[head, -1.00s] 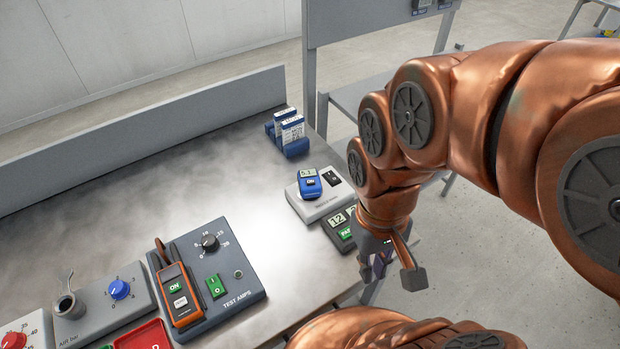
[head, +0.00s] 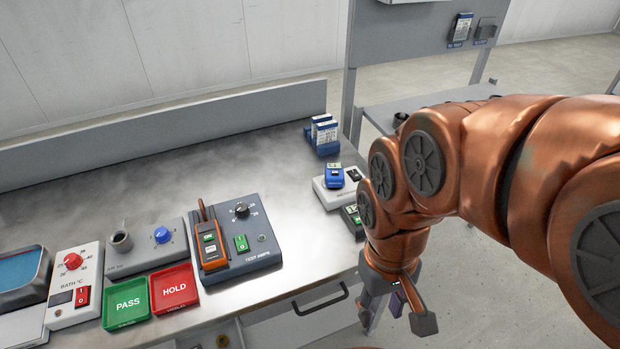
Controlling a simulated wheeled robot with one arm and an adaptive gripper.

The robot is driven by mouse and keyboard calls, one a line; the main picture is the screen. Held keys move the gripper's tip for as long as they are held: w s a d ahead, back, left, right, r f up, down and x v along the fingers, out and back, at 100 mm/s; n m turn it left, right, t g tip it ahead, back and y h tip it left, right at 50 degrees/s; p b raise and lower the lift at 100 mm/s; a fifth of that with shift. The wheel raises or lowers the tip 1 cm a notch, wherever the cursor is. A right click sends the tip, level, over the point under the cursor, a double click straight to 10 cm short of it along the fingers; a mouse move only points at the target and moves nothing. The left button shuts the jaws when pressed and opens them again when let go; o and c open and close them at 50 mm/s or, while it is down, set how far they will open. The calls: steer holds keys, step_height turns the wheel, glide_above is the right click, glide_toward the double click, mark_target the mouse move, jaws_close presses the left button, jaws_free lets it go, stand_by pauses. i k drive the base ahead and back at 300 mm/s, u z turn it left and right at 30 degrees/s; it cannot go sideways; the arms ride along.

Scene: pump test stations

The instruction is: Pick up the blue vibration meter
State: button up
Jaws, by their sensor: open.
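The blue vibration meter (head: 334,176) is a small blue device with a pale display. It sits on a light grey stand (head: 328,196) near the right end of the metal bench. My gripper (head: 396,309) hangs open and empty beyond the bench's right front edge, below and to the right of the meter. The gripper is apart from the meter and touches nothing that I can see. My arm covers part of the dark unit just in front of the stand.
A blue card holder (head: 325,148) stands behind the meter. An orange clamp meter (head: 211,245) lies on the test amps box (head: 262,250). Green PASS (head: 127,301) and red HOLD (head: 174,289) trays sit at the front left. The bench's back middle is clear.

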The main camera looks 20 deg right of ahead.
mark_target(335, 172)
steer(key=u, duration=3.35)
steer(key=k, duration=2)
steer(key=z, duration=0.2)
